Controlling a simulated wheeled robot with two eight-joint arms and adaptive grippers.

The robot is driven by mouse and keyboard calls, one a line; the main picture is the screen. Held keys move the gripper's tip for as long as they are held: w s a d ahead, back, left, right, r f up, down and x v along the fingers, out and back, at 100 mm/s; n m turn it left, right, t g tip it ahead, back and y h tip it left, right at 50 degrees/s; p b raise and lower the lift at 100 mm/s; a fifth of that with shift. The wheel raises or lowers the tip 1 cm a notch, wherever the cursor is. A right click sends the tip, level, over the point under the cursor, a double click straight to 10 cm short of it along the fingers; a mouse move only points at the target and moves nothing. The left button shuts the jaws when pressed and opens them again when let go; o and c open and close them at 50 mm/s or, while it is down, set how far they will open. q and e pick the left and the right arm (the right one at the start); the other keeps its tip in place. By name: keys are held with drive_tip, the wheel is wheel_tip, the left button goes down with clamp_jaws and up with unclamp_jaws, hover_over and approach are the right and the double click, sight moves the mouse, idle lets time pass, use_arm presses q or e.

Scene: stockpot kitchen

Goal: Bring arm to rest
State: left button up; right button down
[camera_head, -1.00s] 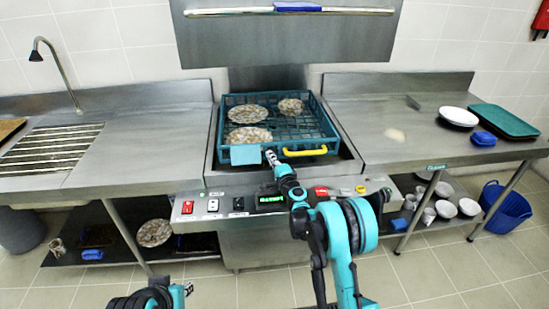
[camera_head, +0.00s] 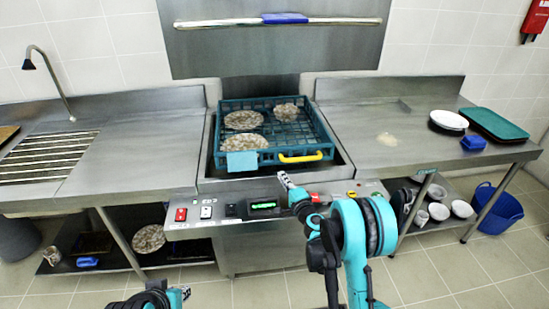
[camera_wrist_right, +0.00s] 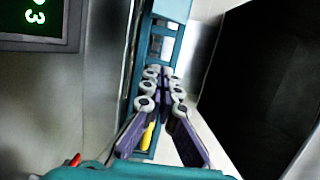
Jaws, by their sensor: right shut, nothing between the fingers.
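My right gripper (camera_head: 284,178) is in front of the dishwasher's front edge, just below the teal rack's front wall in the head view. Its fingers (camera_wrist_right: 164,78) are closed together with nothing between them in the right wrist view. My right arm reaches up from the bottom right of the head view.
The teal rack (camera_head: 318,134) holds several patterned plates and has a yellow handle (camera_head: 300,157). The control panel (camera_head: 262,206) lies close below the gripper.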

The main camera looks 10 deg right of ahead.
drive_tip(key=s+a+r+n+g+y, duration=0.1)
drive_tip(key=s+a+r+n+g, duration=0.2)
drive_tip(key=s+r+n, duration=0.4)
drive_tip(key=s+a+r+n+g, duration=0.2)
drive_tip(key=s+r+n, duration=0.15)
drive_tip(key=s, duration=0.55)
drive_tip(key=s+d+f+n+g+h, duration=0.1)
drive_tip(key=s+d, duration=0.2)
drive_tip(key=s, duration=0.5)
drive_tip(key=s+d+f+n+g+h, duration=0.2)
drive_tip(key=s, duration=0.7)
drive_tip(key=s+d+f+n+g+h, duration=0.1)
drive_tip(key=s+d+f+g+h, duration=0.1)
drive_tip(key=s, duration=0.7)
drive_tip(key=shift+d+n, duration=0.35)
drive_tip(key=shift+d, duration=0.45)
